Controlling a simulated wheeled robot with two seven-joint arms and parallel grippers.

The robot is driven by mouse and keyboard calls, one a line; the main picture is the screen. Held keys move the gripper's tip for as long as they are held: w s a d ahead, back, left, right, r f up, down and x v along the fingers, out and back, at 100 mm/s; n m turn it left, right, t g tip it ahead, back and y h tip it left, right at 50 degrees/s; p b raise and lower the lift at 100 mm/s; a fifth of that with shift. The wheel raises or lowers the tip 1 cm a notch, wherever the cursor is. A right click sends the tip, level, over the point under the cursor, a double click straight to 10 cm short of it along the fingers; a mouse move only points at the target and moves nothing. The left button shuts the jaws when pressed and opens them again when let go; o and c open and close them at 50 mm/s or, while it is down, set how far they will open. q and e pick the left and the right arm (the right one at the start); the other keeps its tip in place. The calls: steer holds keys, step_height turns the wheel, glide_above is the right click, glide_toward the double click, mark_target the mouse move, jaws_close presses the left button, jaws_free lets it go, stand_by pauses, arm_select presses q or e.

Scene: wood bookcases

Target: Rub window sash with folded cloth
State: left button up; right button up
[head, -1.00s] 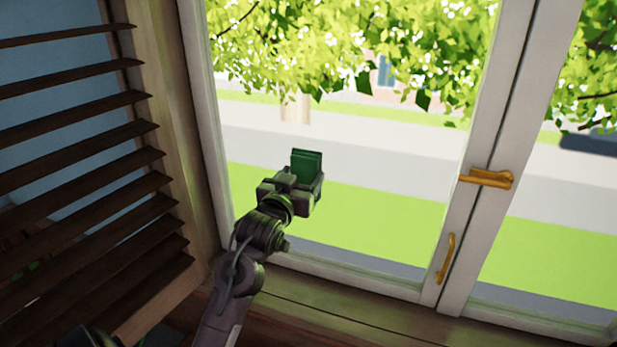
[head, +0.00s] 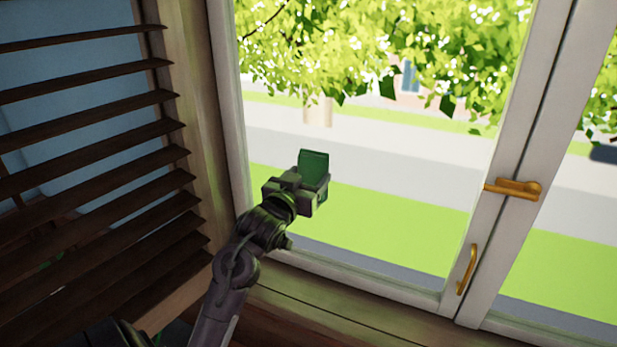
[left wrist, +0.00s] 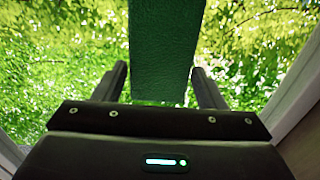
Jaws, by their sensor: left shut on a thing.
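My left gripper (head: 312,181) is shut on a green folded cloth (head: 314,162), which stands up from the jaws in front of the window pane. In the left wrist view the cloth (left wrist: 160,45) sits between the two fingers (left wrist: 160,88). The window sash (head: 498,170) is a pale frame with a brass handle (head: 514,189) and a brass pull (head: 467,269). The cloth appears in front of the glass, nearer the left frame than the handle side. I cannot tell whether it touches the window. My right gripper is not in view.
Dark slatted shutters (head: 90,140) stand close on the left, beside a wooden post (head: 190,110). A wooden sill (head: 340,312) runs below the window. The space in front of the pane to the right of my gripper looks clear.

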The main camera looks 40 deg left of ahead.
arm_select(q)
steer(key=shift+v, duration=2.7)
steer(key=v, duration=0.3)
steer(key=shift+r, duration=0.1)
